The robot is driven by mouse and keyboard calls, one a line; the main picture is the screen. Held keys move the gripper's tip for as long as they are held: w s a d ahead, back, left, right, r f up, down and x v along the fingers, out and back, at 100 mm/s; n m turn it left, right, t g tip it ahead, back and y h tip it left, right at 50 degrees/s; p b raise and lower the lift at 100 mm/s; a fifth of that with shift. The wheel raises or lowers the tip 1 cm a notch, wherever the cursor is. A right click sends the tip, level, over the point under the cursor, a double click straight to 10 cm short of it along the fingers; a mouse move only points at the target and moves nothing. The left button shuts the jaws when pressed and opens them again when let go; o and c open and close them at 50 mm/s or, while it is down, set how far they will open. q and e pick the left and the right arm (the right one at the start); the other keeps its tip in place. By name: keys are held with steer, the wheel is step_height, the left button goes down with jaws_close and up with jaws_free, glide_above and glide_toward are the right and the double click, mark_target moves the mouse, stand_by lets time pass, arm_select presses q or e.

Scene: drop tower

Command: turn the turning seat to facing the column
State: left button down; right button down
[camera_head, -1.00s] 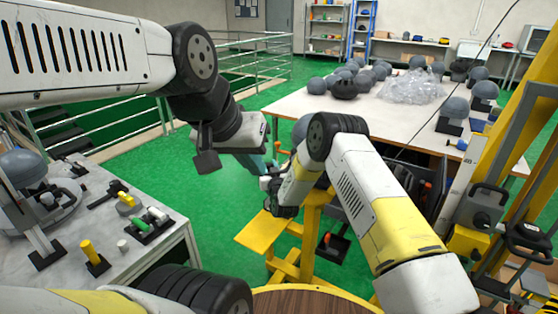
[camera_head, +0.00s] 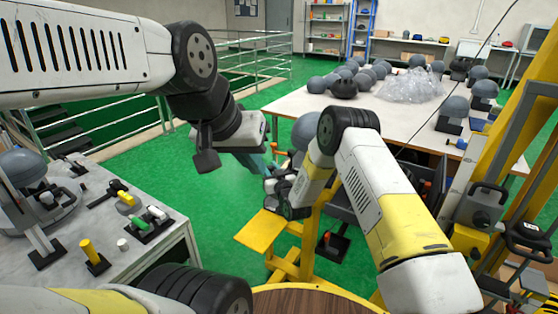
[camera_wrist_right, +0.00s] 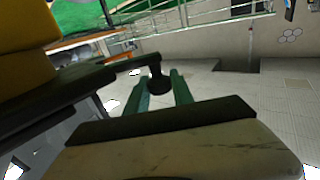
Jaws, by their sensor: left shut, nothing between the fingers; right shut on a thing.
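A yellow stand (camera_head: 309,236) with a flat yellow plate (camera_head: 262,231) stands at the centre of the head view; I take it for the turning seat. A grey ball (camera_head: 306,131) shows above it, partly behind my right arm. The yellow column (camera_head: 519,120) rises at the right. My right gripper, low behind its forearm in the head view, shows in the wrist view (camera_wrist_right: 160,88), its teal fingers shut on a black knob (camera_wrist_right: 158,81) on a dark bar. My left gripper (camera_head: 258,163) is shut and empty, beside the stand's top. Which way the seat faces is unclear.
A white table (camera_head: 285,101) with several grey balls and clear wrap stands behind. A grey bench (camera_head: 175,240) with small tools is at the left. A round wooden top (camera_head: 310,302) with a yellow rim is at the front.

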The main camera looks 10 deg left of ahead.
steer(key=s+d+n+g+y, duration=0.6)
steer(key=shift+s+d+g, duration=0.15)
steer(key=shift+s+g, duration=0.2)
steer(key=shift+g, duration=0.05)
stand_by(0.3)
steer(key=shift+r, duration=0.1)
stand_by(0.3)
steer(key=c, duration=1.1)
jaws_free()
steer(key=shift+s+d, duration=0.1)
steer(key=v, duration=0.7)
steer(key=shift+s+d, duration=0.15)
steer(key=shift+d, duration=0.2)
